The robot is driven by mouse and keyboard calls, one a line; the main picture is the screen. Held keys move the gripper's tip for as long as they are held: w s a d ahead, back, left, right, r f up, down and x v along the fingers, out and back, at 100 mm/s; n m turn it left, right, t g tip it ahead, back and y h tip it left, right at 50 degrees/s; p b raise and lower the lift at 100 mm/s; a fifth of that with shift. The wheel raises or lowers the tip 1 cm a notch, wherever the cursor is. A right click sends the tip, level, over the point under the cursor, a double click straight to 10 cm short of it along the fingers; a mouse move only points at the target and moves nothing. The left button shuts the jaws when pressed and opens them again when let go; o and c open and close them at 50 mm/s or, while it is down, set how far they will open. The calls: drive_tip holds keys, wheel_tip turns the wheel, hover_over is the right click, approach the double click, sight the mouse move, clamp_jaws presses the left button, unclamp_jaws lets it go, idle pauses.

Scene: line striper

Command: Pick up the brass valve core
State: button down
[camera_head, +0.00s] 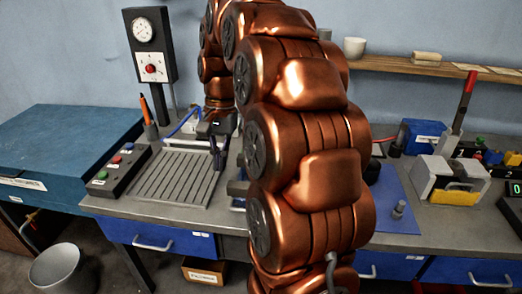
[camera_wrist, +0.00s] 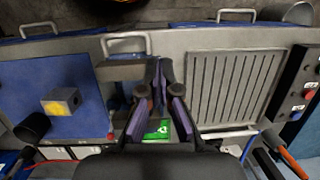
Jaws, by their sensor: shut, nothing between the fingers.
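I cannot identify the brass valve core for certain. In the wrist view, a small grey block with a yellow, brass-like face (camera_wrist: 62,102) sits on the blue mat (camera_wrist: 28,82), left of my gripper. Whether that is the core or something holding it is too small to tell. My gripper (camera_wrist: 160,68) is shut and empty, its fingertips together over the bench beside the ribbed plate. In the head view, my gripper (camera_head: 217,160) hangs at the right edge of that plate. My copper arm hides the bench middle and part of the mat (camera_head: 410,218).
The ribbed metal plate (camera_head: 175,180) and a button box (camera_head: 118,168) lie at left. A dial stand (camera_head: 150,50) rises behind. A small metal post (camera_head: 398,209) stands on the mat. A grey-yellow device (camera_head: 452,183) with a red-handled lever (camera_head: 466,95) behind it is at right.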

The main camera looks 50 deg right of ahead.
drive_tip(key=d+r+m+t+p, duration=0.15)
drive_tip(key=d+m, duration=0.75)
drive_tip(key=d, duration=1.4)
drive_tip(key=shift+y, duration=0.3)
drive_tip(key=p+x, duration=0.1)
drive_tip(key=x, duration=0.2)
drive_tip(key=a+x, duration=0.1)
drive_tip(key=x, duration=0.2)
drive_tip(key=w+p+x, duration=0.1)
drive_tip(key=x, duration=0.3)
drive_tip(key=shift+a+r+p, duration=0.25)
drive_tip(key=shift+a+p, duration=0.1)
drive_tip(key=shift+a, duration=0.05)
drive_tip(key=shift+w+a+f+p, duration=0.15)
drive_tip(key=shift+a+p, duration=0.25)
drive_tip(key=shift+a, duration=0.6)
